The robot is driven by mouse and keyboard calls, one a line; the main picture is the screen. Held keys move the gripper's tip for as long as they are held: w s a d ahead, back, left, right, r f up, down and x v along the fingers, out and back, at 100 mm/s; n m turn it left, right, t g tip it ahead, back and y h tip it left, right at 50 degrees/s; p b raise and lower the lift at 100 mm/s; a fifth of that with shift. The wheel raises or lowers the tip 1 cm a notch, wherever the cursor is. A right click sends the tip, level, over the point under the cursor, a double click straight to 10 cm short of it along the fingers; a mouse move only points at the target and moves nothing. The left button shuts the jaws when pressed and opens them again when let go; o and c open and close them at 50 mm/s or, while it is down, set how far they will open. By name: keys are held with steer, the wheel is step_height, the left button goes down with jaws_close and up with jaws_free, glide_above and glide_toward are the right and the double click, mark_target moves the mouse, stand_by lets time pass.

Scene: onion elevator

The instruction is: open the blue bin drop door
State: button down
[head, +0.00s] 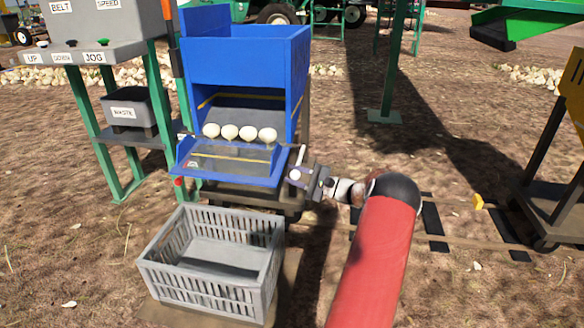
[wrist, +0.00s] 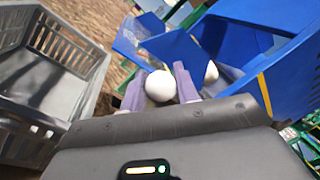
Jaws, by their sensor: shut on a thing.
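The blue bin (head: 255,60) stands left of centre in the head view and fills the upper right of the wrist view (wrist: 275,60). Its front drop door (head: 215,178), a blue-framed panel, slopes outward below the opening. Several white onions (head: 248,132) sit in a row at the panel's back edge. My gripper (head: 300,171) is at the door's right side. The knob's mount is hidden behind the fingers. Another white round thing (wrist: 211,72) shows beyond the right finger.
An empty grey crate (head: 160,262) stands on the ground in front of the bin; it fills the left of the wrist view. A control panel (head: 110,30) and a waste box (head: 130,110) stand left. A rail track (head: 480,240) and a dark cart (head: 550,195) are right.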

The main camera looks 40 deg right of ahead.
steer(key=shift+w+d+f+n+y, duration=0.15)
steer(key=shift+d+f+n, duration=0.05)
steer(key=shift+f+n, duration=0.5)
steer(key=shift+w+d+f+n+y, duration=0.1)
steer(key=shift+w+d+f+n, duration=0.15)
steer(key=shift+f+n, duration=0.45)
steer(key=shift+w+d+f+n+y, duration=0.1)
steer(key=shift+d+f+n+y, duration=0.1)
steer(key=shift+f+n, duration=0.5)
steer(key=shift+f, duration=0.1)
steer(key=c, duration=1.3)
jaws_free()
steer(key=shift+c, duration=0.2)
steer(key=shift+o, duration=1.2)
steer(key=v, duration=0.8)
steer(key=shift+p, duration=0.3)
